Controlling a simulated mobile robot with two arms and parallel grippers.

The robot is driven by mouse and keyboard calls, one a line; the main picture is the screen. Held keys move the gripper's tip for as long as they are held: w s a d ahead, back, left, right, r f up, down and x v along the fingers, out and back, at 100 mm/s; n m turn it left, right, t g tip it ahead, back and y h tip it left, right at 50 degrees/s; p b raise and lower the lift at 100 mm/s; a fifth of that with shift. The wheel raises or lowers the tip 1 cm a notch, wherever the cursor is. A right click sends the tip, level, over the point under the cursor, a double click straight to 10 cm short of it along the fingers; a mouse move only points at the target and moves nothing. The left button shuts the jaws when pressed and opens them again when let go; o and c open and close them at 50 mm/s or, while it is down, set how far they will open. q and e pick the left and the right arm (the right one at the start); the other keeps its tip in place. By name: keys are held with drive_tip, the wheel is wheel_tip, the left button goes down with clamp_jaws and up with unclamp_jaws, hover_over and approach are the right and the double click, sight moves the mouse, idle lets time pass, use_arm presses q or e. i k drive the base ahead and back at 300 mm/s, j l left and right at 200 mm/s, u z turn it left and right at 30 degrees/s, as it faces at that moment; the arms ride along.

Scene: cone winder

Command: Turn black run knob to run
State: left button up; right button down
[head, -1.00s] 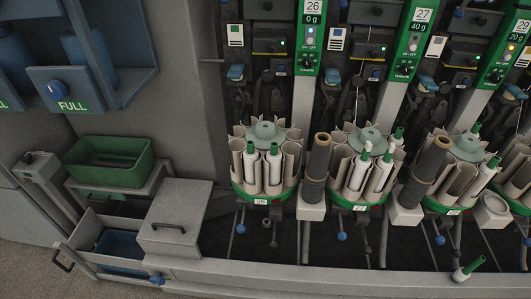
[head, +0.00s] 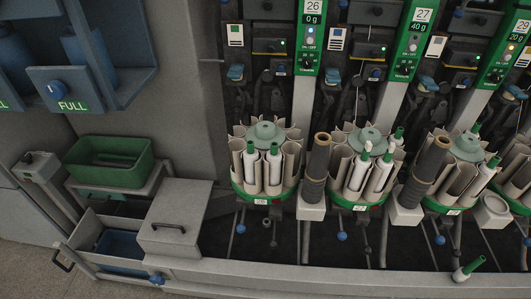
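Several green station panels stand along the top right of the head view. Each carries a small black knob below an ON/OFF button. One black knob (head: 306,65) is on the panel numbered 26 (head: 313,20), which reads 0 g. Another black knob (head: 404,69) is on the panel numbered 27 (head: 423,15), which reads 40 g. A third black knob (head: 496,76) is on the panel numbered 29 (head: 523,27), which reads 20 g. The knobs' lettering and pointer positions are too small to read. Neither of my grippers is in view.
Round green-based magazines (head: 264,194) with bobbins stand below the panels, with dark cones (head: 315,170) between them. A grey rail (head: 330,280) runs along the front.

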sight(27, 158)
drive_tip(key=u, duration=1.8)
